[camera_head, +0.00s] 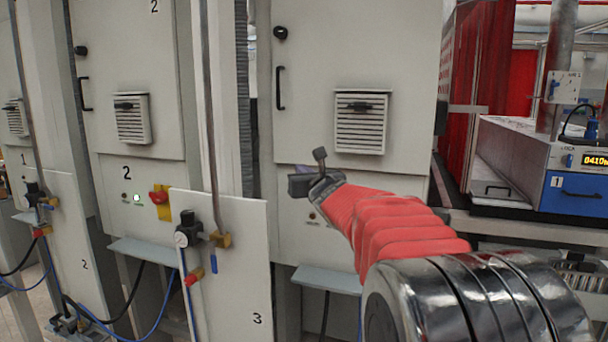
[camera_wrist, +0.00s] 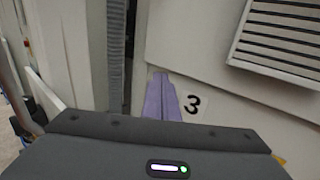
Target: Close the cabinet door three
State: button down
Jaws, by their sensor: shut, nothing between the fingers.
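Cabinet three's upper door (camera_head: 372,62) is a pale grey panel with a black vertical handle (camera_head: 280,88), a round black knob (camera_head: 280,33) and a louvred vent (camera_head: 360,125). It looks flush with the cabinet; a small gap cannot be ruled out. My gripper (camera_head: 282,173) is in front of the cabinet, just below the door's lower left corner. In the wrist view, its lavender fingers (camera_wrist: 162,97) are together, empty, beside the black number 3 (camera_wrist: 193,104) on the cabinet front. The vent (camera_wrist: 285,35) shows at upper right. Contact with the cabinet cannot be told.
A white panel marked 3 (camera_head: 240,270) with valves stands at lower left of my arm. Cabinet two (camera_head: 120,60) is farther left. A grey ledge (camera_head: 330,280) juts out below cabinet three. A blue and white machine (camera_head: 560,185) stands at right.

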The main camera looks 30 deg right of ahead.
jog(key=shift+v, duration=0.9)
jog(key=shift+a, duration=0.15)
jog(key=s+a+n+y, duration=0.3)
jog(key=a+n, duration=0.3)
jog(key=a, duration=0.2)
jog(key=s+a+n+y, duration=0.2)
jog(key=a+n+y, duration=0.1)
jog(key=a+n, duration=0.35)
jog(key=s+a+f+n+g+y, duration=0.3)
jog(key=s+a+f+n+g, duration=0.3)
jog(key=s+a+n, duration=0.6)
jog(key=s+d+f+n+g+h, duration=0.2)
jog(key=s+f+n+g+h, duration=0.3)
jog(key=s+f+n, duration=0.9)
jog(key=s+f+g, duration=0.1)
jog(key=s+f, duration=0.5)
jog(key=s, duration=0.2)
